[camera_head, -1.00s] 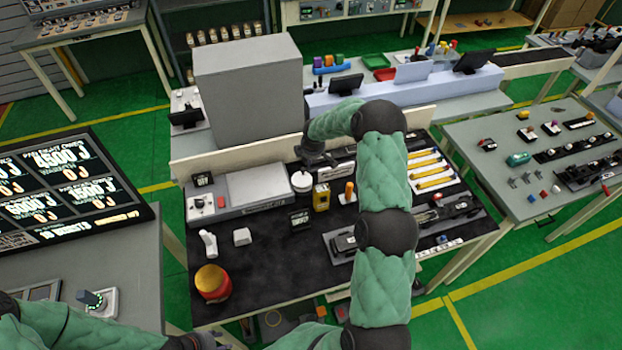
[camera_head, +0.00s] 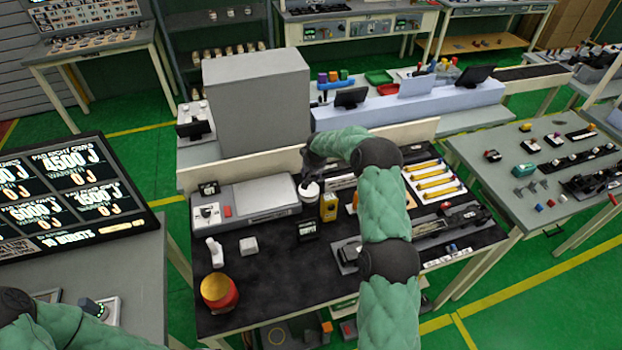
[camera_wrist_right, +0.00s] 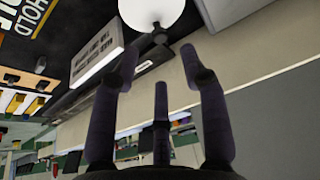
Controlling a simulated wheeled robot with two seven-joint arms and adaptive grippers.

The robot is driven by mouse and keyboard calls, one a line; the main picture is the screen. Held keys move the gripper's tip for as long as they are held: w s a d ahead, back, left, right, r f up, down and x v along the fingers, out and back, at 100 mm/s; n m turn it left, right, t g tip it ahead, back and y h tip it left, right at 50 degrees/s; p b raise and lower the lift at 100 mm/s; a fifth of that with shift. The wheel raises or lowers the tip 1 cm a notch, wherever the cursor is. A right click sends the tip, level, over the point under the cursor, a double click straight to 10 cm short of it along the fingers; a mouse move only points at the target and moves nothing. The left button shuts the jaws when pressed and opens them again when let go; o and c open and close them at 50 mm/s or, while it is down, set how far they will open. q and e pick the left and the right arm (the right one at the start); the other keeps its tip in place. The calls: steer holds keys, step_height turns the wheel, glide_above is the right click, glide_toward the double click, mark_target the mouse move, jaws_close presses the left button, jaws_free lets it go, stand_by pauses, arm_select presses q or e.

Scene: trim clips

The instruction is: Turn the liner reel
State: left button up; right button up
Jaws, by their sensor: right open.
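A white round piece (camera_head: 309,191), which looks like the liner reel, stands at the back of the black bench top, right of a grey box-shaped device. It also shows as a white disc (camera_wrist_right: 152,12) at the top of the right wrist view, partly cut off. My right gripper (camera_head: 312,166) is just behind and above it, partly hidden by its own arm. In the right wrist view the fingers (camera_wrist_right: 160,65) are spread with nothing between them, and the disc lies beyond their tips. Contact with the disc does not show. My left gripper is out of view.
A yellow box (camera_head: 328,207) stands close right of the white piece. The grey device (camera_head: 258,195) is close left. A red-and-yellow pot (camera_head: 219,293) is at the front left. A low beige wall (camera_head: 420,131) runs behind. The front middle of the bench is clear.

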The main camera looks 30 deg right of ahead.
mark_target(310, 179)
steer(key=shift+p+x, duration=0.3)
steer(key=shift+x, duration=3.05)
jaws_close()
